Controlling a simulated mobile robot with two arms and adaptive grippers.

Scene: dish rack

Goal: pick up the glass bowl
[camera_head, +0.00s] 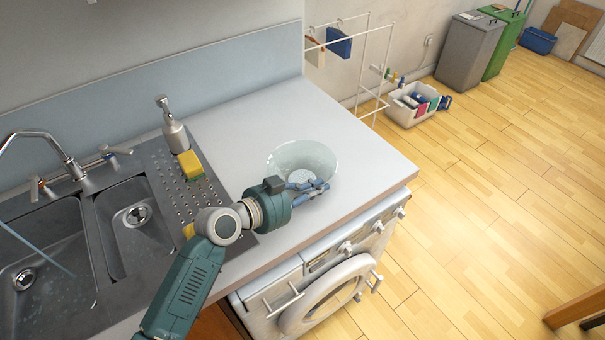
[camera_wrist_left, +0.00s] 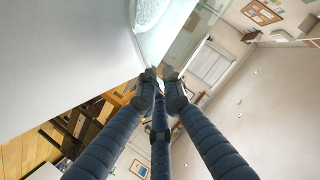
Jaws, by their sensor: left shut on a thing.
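The glass bowl (camera_head: 302,157) is clear and round, and sits at the right part of the counter in the head view. My left gripper (camera_head: 318,186) is at the bowl's near side, with its fingers at the rim. In the left wrist view, the fingertips (camera_wrist_left: 161,76) meet at the edge of the bowl (camera_wrist_left: 152,35), so the gripper is shut on its rim. I cannot tell whether the bowl is clear of the counter. My right gripper is not in view.
The white counter (camera_head: 235,125) ends just right of the bowl. A soap dispenser (camera_head: 173,126) and a yellow sponge (camera_head: 190,165) stand on the drainboard to the left, beside the sink (camera_head: 50,262). A washing machine (camera_head: 318,285) is below. The counter behind the bowl is free.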

